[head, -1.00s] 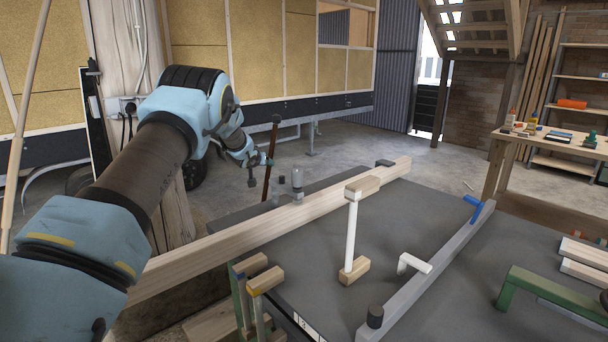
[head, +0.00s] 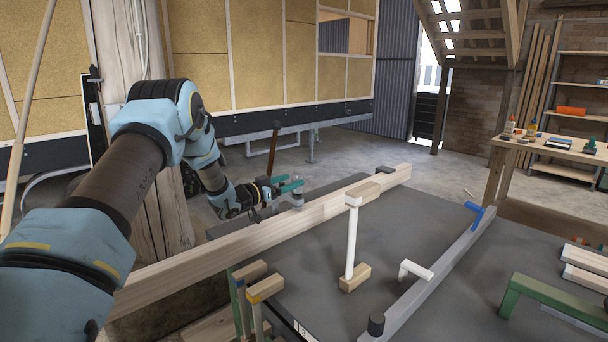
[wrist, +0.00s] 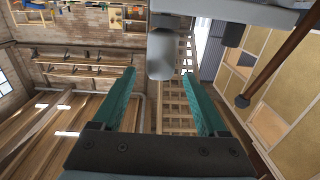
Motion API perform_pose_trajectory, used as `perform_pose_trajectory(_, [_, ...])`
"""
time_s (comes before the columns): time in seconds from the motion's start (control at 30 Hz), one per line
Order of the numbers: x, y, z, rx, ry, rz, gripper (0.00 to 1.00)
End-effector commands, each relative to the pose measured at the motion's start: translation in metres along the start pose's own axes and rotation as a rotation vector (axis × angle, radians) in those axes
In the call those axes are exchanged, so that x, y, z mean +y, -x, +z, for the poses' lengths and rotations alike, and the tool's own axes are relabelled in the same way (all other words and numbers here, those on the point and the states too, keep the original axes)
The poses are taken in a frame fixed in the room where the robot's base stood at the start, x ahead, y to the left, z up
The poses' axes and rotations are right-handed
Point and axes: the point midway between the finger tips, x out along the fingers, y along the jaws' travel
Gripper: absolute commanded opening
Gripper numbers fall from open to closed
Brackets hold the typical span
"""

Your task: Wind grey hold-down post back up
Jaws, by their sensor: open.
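The grey hold-down post (head: 298,199) is a short cylinder beside the far side of the long pale timber beam (head: 330,203). It is partly covered by my gripper (head: 291,184), whose teal fingers are open and reach over it from the left. In the wrist view, which is upside down, the post (wrist: 161,55) appears between the two open fingertips (wrist: 160,73), with a visible gap on each side. The post joins a light grey surface (wrist: 225,10) at the picture's top.
A brown rod with a dark head (head: 273,150) stands close behind my gripper. A white upright with wooden ends (head: 351,240) stands in front of the beam. A grey rail (head: 435,268) with a blue handle (head: 474,211) crosses the dark tabletop. Open floor lies behind.

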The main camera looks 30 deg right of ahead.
Motion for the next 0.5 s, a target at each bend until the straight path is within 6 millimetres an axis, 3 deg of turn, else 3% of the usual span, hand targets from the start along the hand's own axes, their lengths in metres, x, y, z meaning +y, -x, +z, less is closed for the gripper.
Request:
perform_pose_trajectory(0.2, [0.001,-0.042,-0.003,0.000,0.000,0.001,0.76])
perform_pose_trajectory(0.5, [0.000,-0.067,0.000,-0.002,0.001,-0.001,0.76])
